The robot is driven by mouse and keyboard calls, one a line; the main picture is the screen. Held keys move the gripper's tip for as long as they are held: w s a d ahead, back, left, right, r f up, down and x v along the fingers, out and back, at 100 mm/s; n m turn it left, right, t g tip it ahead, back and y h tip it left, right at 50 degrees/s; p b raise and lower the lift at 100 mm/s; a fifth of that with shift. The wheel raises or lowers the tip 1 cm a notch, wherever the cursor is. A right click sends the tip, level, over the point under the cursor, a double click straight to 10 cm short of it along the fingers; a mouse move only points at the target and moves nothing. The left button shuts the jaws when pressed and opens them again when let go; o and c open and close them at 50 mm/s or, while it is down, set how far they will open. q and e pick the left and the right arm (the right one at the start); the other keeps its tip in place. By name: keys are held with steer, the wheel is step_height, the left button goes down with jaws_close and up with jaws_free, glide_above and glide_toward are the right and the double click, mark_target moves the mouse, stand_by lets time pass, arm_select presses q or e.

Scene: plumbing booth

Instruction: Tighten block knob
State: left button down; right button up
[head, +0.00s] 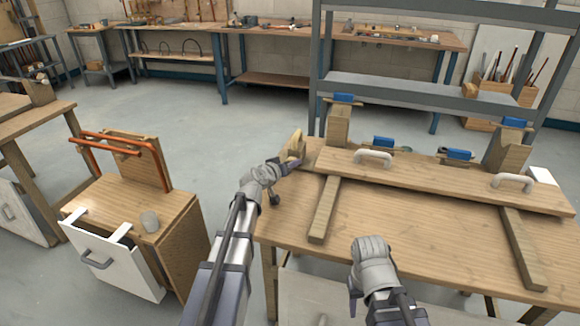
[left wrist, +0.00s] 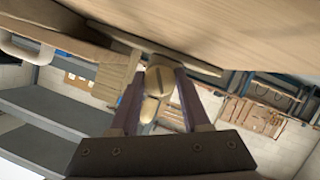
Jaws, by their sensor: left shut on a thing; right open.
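A light wooden block (head: 294,146) stands at the far left corner of the workbench. My left gripper (head: 290,166) is at its near side. In the left wrist view, my left gripper (left wrist: 158,84) is shut on a beige knob (left wrist: 158,80) with a dark slot, one purple finger on each side. The knob sits just by the bench edge, and a pale wooden piece (left wrist: 117,75) is to its left. In the head view the knob is hidden by the gripper. My right gripper (head: 354,296) is low at the bench's front edge, mostly hidden by its wrist, holding nothing visible.
The workbench (head: 400,225) carries a long board (head: 440,182) with two white handles, resting across two wooden bars. Wooden supports with blue clamps (head: 343,98) stand behind it. A cabinet (head: 180,215) with an orange clamp is at the left. The middle of the bench top is clear.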

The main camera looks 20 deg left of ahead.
arm_select(q)
steer(key=n+h+b, duration=0.1)
steer(key=n+b, duration=0.1)
steer(key=n+h, duration=0.1)
steer(key=n, duration=0.1)
steer(key=shift+a+f+t+h+b, duration=0.1)
steer(key=shift+f+t+h+b, duration=0.2)
steer(key=shift+t+b, duration=0.1)
steer(key=n+h+b, duration=0.1)
steer(key=n+b, duration=0.1)
steer(key=n, duration=0.1)
steer(key=shift+t, duration=0.4)
steer(key=shift+n+t+b, duration=0.3)
steer(key=shift+n+b, duration=0.4)
steer(key=shift+b, duration=0.1)
steer(key=shift+r, duration=0.1)
steer(key=shift+c, duration=1.9)
jaws_free()
